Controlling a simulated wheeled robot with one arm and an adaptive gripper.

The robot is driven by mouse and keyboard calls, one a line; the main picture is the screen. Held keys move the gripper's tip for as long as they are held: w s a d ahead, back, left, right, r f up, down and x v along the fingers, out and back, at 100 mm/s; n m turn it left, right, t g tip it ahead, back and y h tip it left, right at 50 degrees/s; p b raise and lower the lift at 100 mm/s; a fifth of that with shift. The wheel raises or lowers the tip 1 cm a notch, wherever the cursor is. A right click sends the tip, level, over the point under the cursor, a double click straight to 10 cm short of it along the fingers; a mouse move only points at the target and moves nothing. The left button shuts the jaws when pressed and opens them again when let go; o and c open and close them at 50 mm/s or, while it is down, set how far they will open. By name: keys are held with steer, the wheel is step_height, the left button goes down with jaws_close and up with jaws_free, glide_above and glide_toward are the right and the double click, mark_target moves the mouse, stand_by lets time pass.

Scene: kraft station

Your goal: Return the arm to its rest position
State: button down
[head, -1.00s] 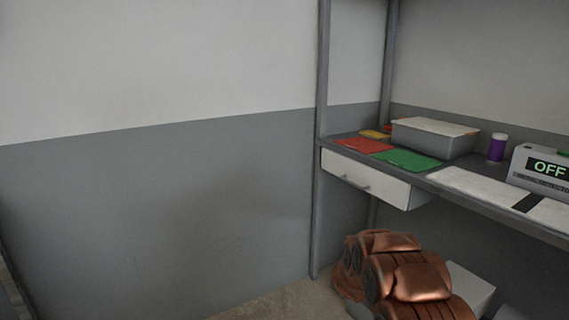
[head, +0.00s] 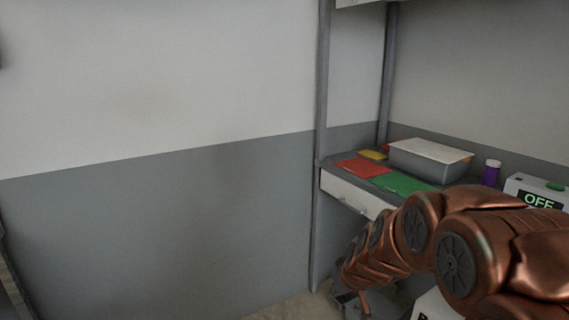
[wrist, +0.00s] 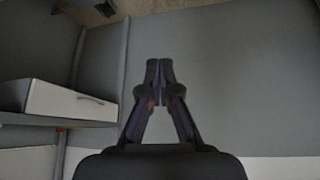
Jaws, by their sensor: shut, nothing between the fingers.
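My gripper (wrist: 160,75) shows in the wrist view with its two dark fingers together and nothing between them. It points toward the grey lower wall, and the white drawer (wrist: 70,100) lies to its left, apart from it. In the head view my copper-coloured arm crosses the lower right, in front of the workbench. The gripper's fingers cannot be made out clearly there.
The workbench holds a red mat (head: 361,167), a green mat (head: 402,184), a lidded grey box (head: 430,163), a purple bottle (head: 491,173) and a device reading OFF (head: 540,200). The drawer (head: 350,192) is below. The wall (head: 160,220) at left has clear space before it.

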steer(key=s+d+r+m+g+p, duration=0.1)
steer(key=s+r+g+p, duration=0.1)
steer(key=s, duration=1)
steer(key=s+d+r+m+g+h+p, duration=0.1)
steer(key=s+d+r+g+p, duration=0.1)
steer(key=s+r, duration=0.5)
steer(key=s+d+r+m+g+p, duration=0.1)
steer(key=s+r+g+p, duration=0.3)
steer(key=s, duration=1.5)
steer(key=shift+d+r+m+h+p, duration=0.3)
steer(key=shift+d+r+m+p, duration=0.15)
steer(key=shift+p, duration=0.3)
